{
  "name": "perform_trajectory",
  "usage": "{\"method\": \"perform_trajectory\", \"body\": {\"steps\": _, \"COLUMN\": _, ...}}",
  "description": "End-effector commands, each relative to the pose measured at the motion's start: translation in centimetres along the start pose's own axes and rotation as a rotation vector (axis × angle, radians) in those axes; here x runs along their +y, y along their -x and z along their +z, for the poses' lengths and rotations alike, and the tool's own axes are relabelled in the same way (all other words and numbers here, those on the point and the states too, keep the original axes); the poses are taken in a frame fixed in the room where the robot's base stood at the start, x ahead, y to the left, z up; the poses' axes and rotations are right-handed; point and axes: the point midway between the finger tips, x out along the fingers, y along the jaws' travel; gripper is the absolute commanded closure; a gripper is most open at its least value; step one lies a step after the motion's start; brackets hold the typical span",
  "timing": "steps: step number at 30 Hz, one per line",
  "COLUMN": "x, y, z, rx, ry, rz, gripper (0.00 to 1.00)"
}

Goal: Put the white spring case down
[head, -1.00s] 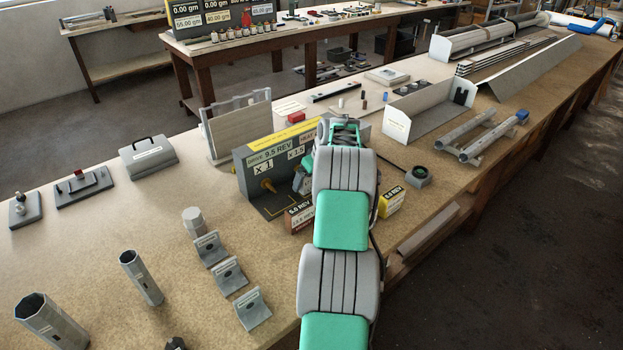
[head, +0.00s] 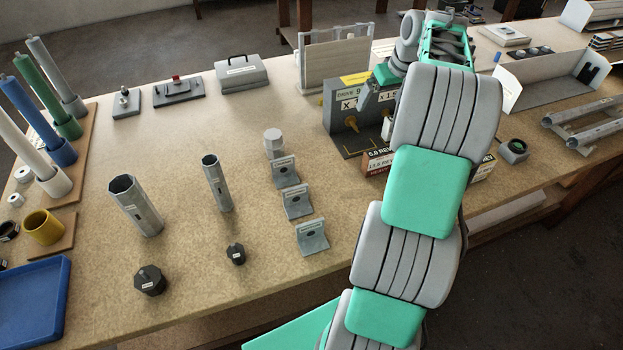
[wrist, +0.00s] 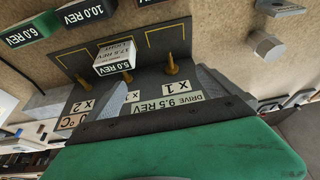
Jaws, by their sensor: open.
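The white spring case (wrist: 113,57), labelled 5.0 REV and LIGHT, is at the middle of the dark drive stand (wrist: 150,45) in the wrist view, close to the brass pegs. In the head view a small white part of the case (head: 387,129) shows beside the stand's front panel (head: 340,112); my arm hides much of that area. My gripper (wrist: 120,88) is open, with its grey fingers spread on either side of the stand's label area. The case lies beyond the fingers, apart from them as far as I can see. Contact beneath the case is hidden.
A dark red case (head: 377,161) is by the stand's front right. Green (wrist: 26,34) and black (wrist: 85,10) cases stand close by in the wrist view. Several grey brackets (head: 298,203) stand left of my arm.

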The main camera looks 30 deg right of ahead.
Motion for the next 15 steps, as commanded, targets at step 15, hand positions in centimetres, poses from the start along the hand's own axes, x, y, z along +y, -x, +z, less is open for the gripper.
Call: {"method": "perform_trajectory", "body": {"steps": 15, "x": -34.2, "y": 5.6, "z": 20.3, "rx": -0.051, "ry": 0.109, "rz": -0.022, "gripper": 0.0}}
